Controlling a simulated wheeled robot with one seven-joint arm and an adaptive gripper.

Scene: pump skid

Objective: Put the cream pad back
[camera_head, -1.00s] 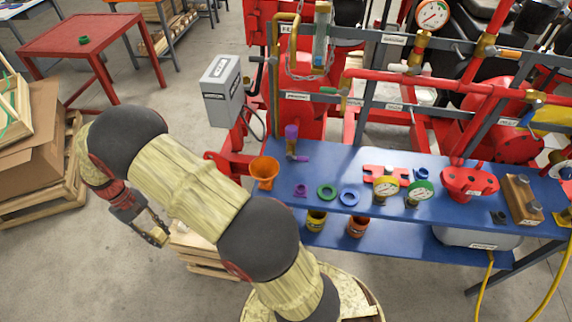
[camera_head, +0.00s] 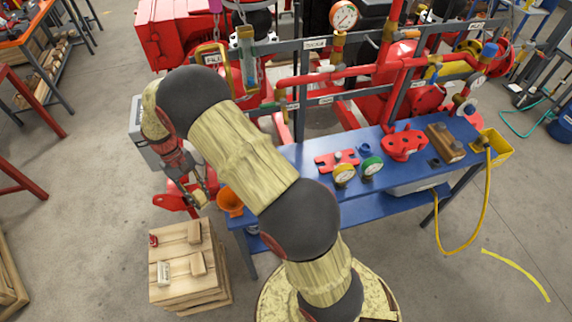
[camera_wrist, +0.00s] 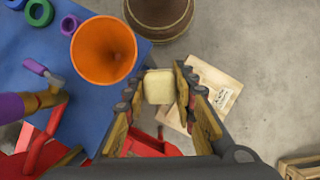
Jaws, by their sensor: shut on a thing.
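My gripper (camera_head: 196,194) is shut on a small cream block-shaped pad (camera_head: 202,198), held in the air left of the blue bench. In the wrist view the pad (camera_wrist: 159,87) sits between the two fingertips, with its pale face showing. The orange funnel (camera_head: 230,202) at the bench's left end is close to the right of my gripper in the head view. In the wrist view the funnel (camera_wrist: 103,50) lies just left of the pad, apart from it.
The blue bench (camera_head: 300,158) carries a red bracket, gauges and a red valve body. A wooden crate (camera_head: 187,290) with wooden blocks, a red item and a white labelled item stands in front of my gripper. The pump skid's red pipes rise behind the bench. Open floor lies around the crate.

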